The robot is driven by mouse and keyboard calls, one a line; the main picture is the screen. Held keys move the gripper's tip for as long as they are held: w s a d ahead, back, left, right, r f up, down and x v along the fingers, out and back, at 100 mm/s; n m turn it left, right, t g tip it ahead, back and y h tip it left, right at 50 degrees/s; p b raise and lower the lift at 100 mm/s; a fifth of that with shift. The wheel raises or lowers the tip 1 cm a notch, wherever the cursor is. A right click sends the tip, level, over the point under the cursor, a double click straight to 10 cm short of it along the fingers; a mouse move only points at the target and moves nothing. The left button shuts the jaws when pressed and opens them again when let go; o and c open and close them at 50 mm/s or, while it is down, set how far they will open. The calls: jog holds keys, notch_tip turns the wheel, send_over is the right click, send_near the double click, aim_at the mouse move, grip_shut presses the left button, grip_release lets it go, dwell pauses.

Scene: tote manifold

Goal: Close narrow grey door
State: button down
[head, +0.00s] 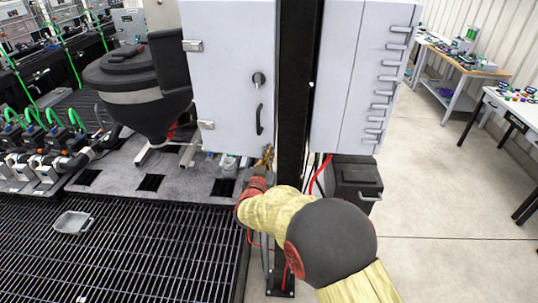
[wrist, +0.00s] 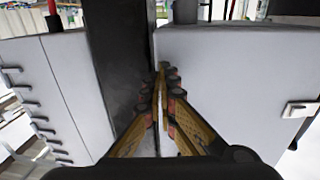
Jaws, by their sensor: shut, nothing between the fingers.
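The narrow grey door (head: 232,80) is the front of the pale cabinet left of the dark post in the head view. It has a round black lock, a black handle (head: 260,120) and hinges on its left side. It looks roughly flush, but I cannot tell whether a small gap is left. In the wrist view the pale panel (wrist: 225,85) fills the right, with one hinge showing. My gripper (head: 267,155) is below the door's lower right corner, near the post. Its fingers (wrist: 162,75) are together and empty, beside the panel's left edge; contact is unclear.
The dark post (head: 297,110) stands right of the door. A second grey cabinet (head: 360,70) with several latches is beyond it, above a black box (head: 353,183). A dark hopper (head: 140,85) stands left. Grating (head: 130,250) covers the lower left; open floor (head: 450,200) lies right.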

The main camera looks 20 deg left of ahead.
aim_at(273, 146)
jog(key=w+b, duration=0.1)
jog(key=w, duration=0.1)
jog(key=w+n+y+b, duration=0.1)
jog(key=b, duration=0.1)
jog(key=shift+w+f+y, duration=0.2)
jog(key=shift+w+y, duration=0.1)
jog(key=shift+w, duration=0.05)
jog(key=shift+w+a+r+n+g+y+b, duration=0.15)
jog(key=shift+w+n+g+y+b, duration=0.15)
jog(key=shift+y+b, duration=0.35)
jog(key=shift+r, duration=0.1)
